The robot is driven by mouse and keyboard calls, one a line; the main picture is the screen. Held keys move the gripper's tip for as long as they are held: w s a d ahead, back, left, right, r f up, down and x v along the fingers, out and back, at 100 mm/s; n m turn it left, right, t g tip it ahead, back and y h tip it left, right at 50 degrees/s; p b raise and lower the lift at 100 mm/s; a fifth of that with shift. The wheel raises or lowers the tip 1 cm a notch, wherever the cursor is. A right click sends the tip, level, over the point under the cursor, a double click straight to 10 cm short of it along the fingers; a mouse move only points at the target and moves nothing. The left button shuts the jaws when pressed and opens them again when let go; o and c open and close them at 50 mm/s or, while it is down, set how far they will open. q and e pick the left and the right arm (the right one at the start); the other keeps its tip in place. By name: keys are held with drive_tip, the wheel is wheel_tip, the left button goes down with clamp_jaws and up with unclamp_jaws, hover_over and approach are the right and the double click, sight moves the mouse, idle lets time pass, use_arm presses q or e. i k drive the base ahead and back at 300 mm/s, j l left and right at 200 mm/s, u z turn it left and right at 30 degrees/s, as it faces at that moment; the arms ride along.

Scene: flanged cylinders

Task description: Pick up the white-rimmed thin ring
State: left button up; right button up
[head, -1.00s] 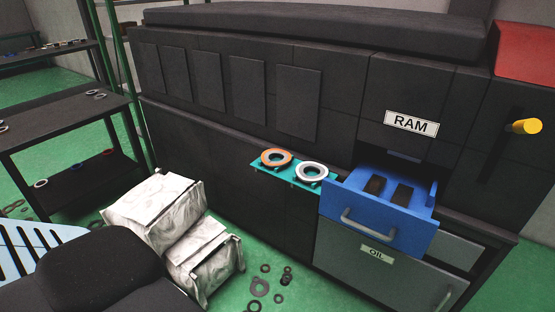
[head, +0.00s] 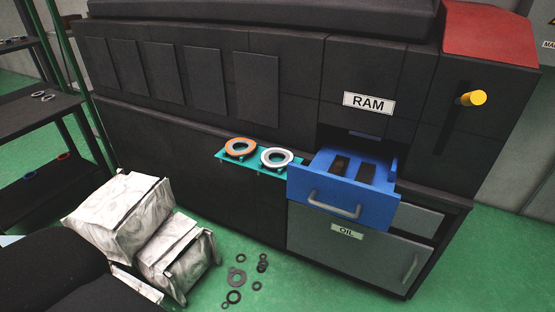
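The white-rimmed ring (head: 277,158) lies on a small teal shelf (head: 215,155) on the front of the dark machine. An orange-rimmed ring (head: 240,148) lies beside it on the left. The white ring is close to the left side of the open blue drawer (head: 345,195). Neither of my grippers is in view.
White wrapped bags (head: 120,215) stand on the green floor at the lower left. Several dark rings and washers (head: 235,278) lie on the floor below the shelf. A grey OIL cabinet (head: 350,255) is under the drawer. A dark rack (head: 40,120) stands at the left.

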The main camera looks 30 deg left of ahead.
sight(265, 157)
drive_tip(key=i+l+u, duration=0.65)
drive_tip(key=i+l, duration=0.2)
